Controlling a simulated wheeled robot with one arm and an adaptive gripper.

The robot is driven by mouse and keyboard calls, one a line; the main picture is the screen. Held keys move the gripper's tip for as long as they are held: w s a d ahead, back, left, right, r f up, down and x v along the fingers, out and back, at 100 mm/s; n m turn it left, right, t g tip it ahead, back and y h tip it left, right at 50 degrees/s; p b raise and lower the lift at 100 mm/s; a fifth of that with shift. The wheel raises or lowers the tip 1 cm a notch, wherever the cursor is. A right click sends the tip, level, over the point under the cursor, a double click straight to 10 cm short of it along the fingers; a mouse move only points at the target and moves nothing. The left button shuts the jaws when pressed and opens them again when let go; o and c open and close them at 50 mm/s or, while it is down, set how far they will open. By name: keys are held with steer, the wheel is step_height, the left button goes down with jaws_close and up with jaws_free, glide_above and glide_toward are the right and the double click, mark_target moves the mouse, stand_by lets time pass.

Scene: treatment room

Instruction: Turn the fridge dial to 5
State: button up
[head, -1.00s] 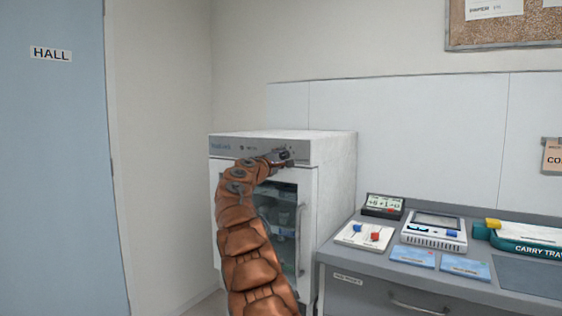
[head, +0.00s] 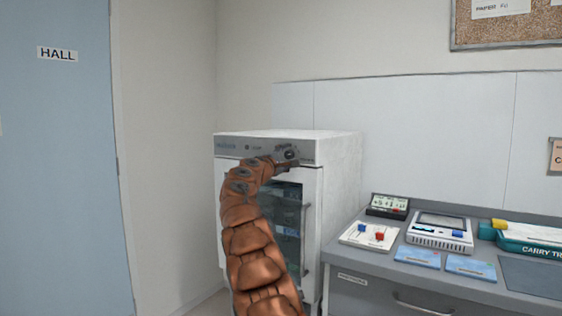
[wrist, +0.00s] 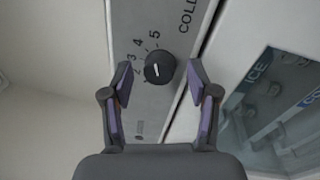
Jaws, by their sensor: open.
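The fridge dial (wrist: 159,67) is a round black knob with a white mark, on the grey panel (wrist: 170,105) beside the numbers 3, 4 and 5. The white mark looks turned roughly toward the 5, but its exact setting is hard to tell. My gripper (wrist: 160,70) is open, one finger on each side of the dial, with gaps visible between fingers and knob. In the head view the white fridge (head: 342,190) stands against the wall, and my gripper (head: 287,163) is at the right part of its top panel, near the dial.
The fridge's glass door (wrist: 280,105) lies beside the panel. A blue door (head: 60,180) is at left.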

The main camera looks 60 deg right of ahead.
steer(key=shift+a, duration=1)
steer(key=shift+s+a+f, duration=0.2)
steer(key=shift+s+a, duration=0.05)
steer(key=shift+a, duration=0.3)
glide_toward(288, 156)
steer(key=shift+a, duration=1.15)
steer(key=shift+s+a+f, duration=0.15)
steer(key=shift+a, duration=0.3)
